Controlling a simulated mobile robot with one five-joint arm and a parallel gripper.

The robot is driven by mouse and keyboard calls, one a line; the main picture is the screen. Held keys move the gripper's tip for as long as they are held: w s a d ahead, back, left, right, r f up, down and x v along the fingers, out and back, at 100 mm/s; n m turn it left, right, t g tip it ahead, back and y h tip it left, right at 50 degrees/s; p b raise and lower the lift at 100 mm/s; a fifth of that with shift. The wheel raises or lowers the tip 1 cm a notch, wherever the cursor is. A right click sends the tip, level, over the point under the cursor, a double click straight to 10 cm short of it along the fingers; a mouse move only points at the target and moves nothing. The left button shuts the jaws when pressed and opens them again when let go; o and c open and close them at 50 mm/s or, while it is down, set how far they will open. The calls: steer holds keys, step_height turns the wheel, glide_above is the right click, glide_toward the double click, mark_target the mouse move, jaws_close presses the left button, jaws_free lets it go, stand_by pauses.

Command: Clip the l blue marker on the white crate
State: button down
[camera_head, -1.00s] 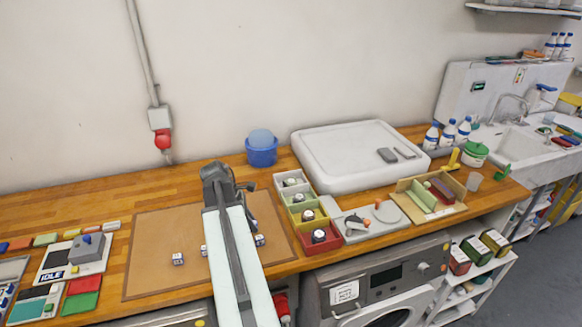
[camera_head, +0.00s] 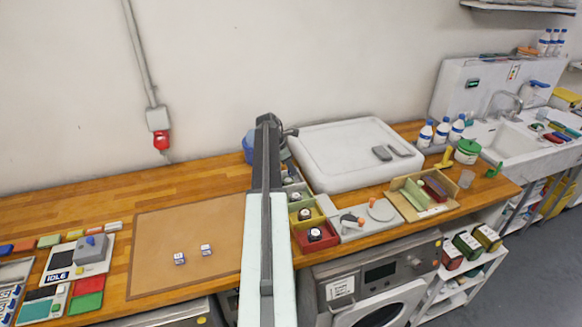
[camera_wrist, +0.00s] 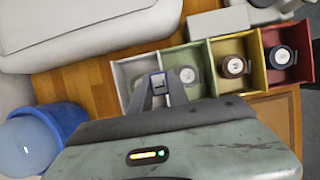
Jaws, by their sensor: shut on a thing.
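The white crate (camera_wrist: 122,76) is at the left end of a row of small open crates in the wrist view. My gripper (camera_wrist: 158,90) is over its right side, near the green crate, and hides part of it. The gripper is shut on a small blue-and-white marker (camera_wrist: 161,80); its letter is not readable, and I cannot tell whether it touches the crate's rim. In the head view my arm hides much of the white crate. Two other small blue-and-white markers, (camera_head: 180,258) and (camera_head: 206,249), lie on the brown mat (camera_head: 160,225).
Green (camera_wrist: 203,88), yellow (camera_wrist: 250,82) and red (camera_wrist: 301,75) crates adjoin the white one, with round-topped items inside. A blue bucket (camera_wrist: 60,118) stands close by at the left. A large white tray (camera_head: 350,175) lies behind the row. The mat's left side is mostly clear.

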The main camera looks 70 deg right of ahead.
mark_target(291, 185)
steer(key=shift+f+b, duration=2.25)
steer(key=shift+f, duration=0.15)
steer(key=shift+f+b, duration=0.45)
steer(key=shift+f+b, duration=0.5)
steer(key=shift+f, duration=0.15)
steer(key=shift+f+b, duration=0.3)
steer(key=shift+b, duration=0.15)
steer(key=c, duration=0.8)
jaws_free()
